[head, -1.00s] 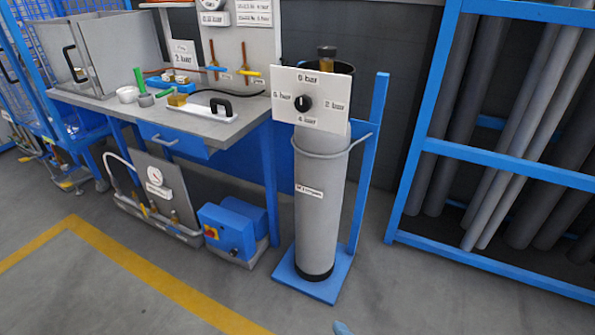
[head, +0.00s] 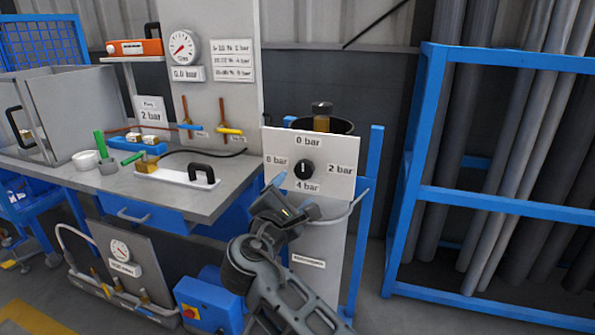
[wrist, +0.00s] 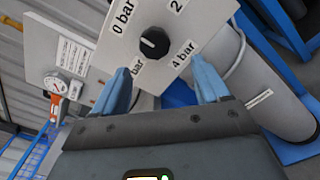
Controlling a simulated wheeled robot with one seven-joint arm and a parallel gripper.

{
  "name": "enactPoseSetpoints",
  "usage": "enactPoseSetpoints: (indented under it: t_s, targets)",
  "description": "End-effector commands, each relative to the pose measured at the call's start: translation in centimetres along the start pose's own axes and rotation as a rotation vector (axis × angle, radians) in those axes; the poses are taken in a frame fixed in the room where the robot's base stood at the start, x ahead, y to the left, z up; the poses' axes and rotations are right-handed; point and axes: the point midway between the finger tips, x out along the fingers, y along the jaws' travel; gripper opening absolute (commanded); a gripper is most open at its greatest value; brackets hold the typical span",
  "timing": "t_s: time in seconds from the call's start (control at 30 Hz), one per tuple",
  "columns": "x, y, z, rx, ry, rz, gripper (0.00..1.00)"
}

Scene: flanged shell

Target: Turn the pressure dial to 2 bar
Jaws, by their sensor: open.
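The pressure dial is a black round knob (head: 304,169) on a white panel (head: 268,143) marked 0 bar at top, 2 bar right, 4 bar below and 6 bar left. In the wrist view the knob (wrist: 154,43) bears a small white mark that seems to face the 0 bar label. My gripper (head: 290,196) is just below and in front of the panel in the head view. In the wrist view my gripper (wrist: 162,66) has its two blue fingers spread wide and empty, with the knob beyond the tips, apart from them.
The panel is fixed to a grey cylinder (head: 322,240) on a blue stand. A workbench (head: 215,190) with a gauge (head: 182,47) and fittings stands to the left. A blue pipe rack (head: 400,225) stands to the right. A blue box (head: 205,302) sits on the floor.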

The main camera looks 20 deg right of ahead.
Motion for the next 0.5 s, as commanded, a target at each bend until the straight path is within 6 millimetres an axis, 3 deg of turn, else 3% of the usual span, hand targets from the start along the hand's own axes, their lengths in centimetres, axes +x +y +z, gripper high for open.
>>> enactPoseSetpoints:
  t_s: [0.23, 0.5]
  targets:
    - [1.8, 0.7, 0.7, -0.020, -0.026, 0.002, 0.75]
    - [5.9, 0.7, 0.8, -0.018, -0.025, 0.001, 0.75]
